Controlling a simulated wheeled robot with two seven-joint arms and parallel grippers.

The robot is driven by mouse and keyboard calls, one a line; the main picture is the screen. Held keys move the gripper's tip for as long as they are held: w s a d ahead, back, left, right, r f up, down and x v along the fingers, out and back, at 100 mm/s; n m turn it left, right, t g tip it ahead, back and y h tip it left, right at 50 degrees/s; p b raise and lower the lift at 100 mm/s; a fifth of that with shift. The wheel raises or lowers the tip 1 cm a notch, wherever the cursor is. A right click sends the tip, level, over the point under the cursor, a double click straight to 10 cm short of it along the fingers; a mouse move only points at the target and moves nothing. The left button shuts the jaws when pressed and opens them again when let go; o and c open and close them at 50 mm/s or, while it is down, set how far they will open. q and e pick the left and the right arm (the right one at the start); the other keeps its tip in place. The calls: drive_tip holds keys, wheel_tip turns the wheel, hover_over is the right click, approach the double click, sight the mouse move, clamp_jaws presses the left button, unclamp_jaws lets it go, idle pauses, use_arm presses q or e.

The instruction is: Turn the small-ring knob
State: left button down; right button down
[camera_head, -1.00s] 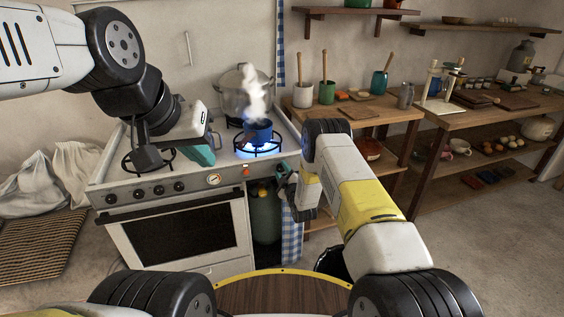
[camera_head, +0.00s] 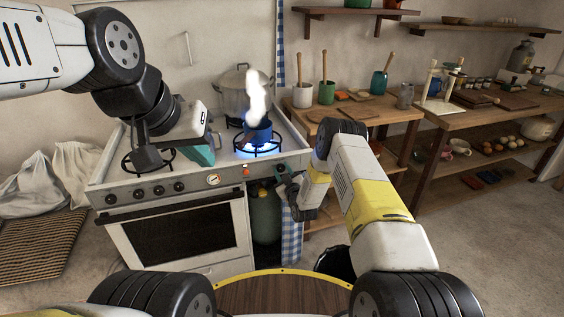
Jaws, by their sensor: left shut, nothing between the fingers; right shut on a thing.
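The stove (camera_head: 150,175) has a front panel with several dark knobs to the left of a round gauge and a small red-orange button to its right. The small ring (camera_head: 272,150) at the right burns with a blue flame under a steaming blue pot (camera_head: 262,132). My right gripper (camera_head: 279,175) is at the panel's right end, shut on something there. The small-ring knob appears to be in its fingers, but they hide it and its angle cannot be read. My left gripper (camera_head: 147,158) is over the left burner, shut and empty.
A large steaming-side metal pot (camera_head: 236,98) stands at the stove's back. A green gas bottle (camera_head: 265,217) and a blue checked cloth (camera_head: 292,240) are below my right gripper. A wooden workbench (camera_head: 385,110) with jars and pestles stands to the right.

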drive_tip(key=m, duration=0.3)
drive_tip(key=shift+d+m, duration=0.1)
drive_tip(key=shift+m, duration=2.3)
drive_tip(key=c, duration=0.9)
unclamp_jaws()
drive_tip(key=shift+c, duration=0.2)
drive_tip(key=v, duration=0.7)
drive_tip(key=shift+s, duration=0.35)
drive_tip(key=shift+d+r, duration=0.1)
